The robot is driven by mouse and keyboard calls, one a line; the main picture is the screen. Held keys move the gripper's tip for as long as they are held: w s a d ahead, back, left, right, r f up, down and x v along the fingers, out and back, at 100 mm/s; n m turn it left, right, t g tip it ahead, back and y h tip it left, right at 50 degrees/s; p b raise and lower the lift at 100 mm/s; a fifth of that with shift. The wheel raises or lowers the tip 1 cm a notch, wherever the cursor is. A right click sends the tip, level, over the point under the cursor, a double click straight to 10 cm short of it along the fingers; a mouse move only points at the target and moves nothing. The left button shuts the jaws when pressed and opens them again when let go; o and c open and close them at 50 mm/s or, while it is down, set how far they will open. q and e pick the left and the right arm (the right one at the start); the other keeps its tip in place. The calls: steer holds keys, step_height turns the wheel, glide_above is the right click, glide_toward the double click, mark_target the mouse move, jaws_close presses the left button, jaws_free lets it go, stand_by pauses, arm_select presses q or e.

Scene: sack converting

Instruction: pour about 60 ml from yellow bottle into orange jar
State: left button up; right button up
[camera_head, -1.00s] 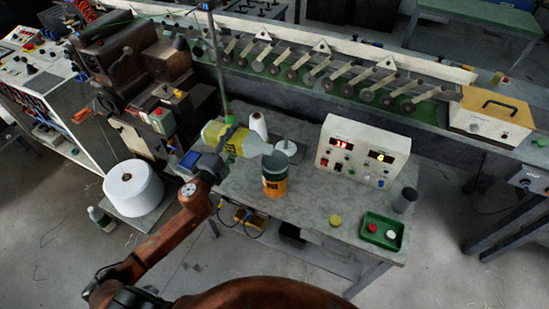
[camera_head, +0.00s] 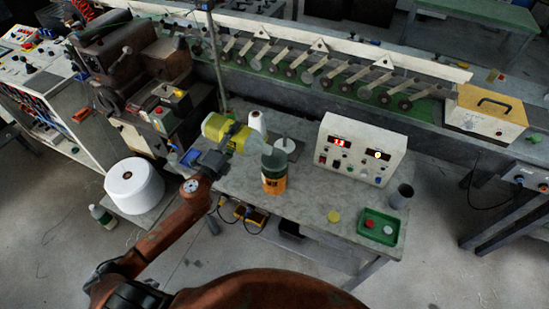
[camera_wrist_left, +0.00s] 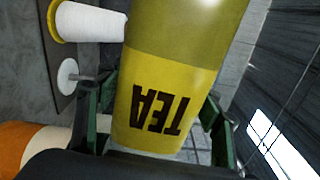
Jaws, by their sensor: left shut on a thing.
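The yellow bottle (camera_head: 228,136) is held tipped over above the table, base up to the left and its clear neck end toward the jar. Its yellow label reads TEA in the left wrist view (camera_wrist_left: 158,95). The orange jar (camera_head: 274,184), with a dark label and greenish upper part, stands upright on the table. The bottle's mouth end is at the jar's rim; I cannot tell whether they touch or liquid is flowing. My left gripper (camera_head: 216,157) is shut around the bottle's body, and its fingers flank it in the wrist view. My right gripper is out of view.
A white meter box (camera_head: 362,148) stands right of the jar. A white cone (camera_head: 258,122) and a small spool (camera_head: 284,145) stand behind. A yellow cap (camera_head: 334,216), a green tray (camera_head: 366,236) with caps and a grey cup (camera_head: 402,196) are at the right.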

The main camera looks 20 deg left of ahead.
arm_select(q)
steer(key=shift+r, duration=0.1)
steer(key=shift+d+r+m+p, duration=0.1)
steer(key=shift+r+m+p, duration=0.15)
steer(key=shift+m+p, duration=0.1)
steer(key=shift+r, duration=0.1)
steer(key=shift+d+r+m+p, duration=0.15)
steer(key=shift+r+m+p, duration=0.1)
steer(key=shift+p, duration=0.2)
steer(key=shift+a+f, duration=0.2)
steer(key=shift+a, duration=0.05)
steer(key=shift+r, duration=0.15)
steer(key=shift+c, duration=0.2)
steer(key=shift+r, duration=0.1)
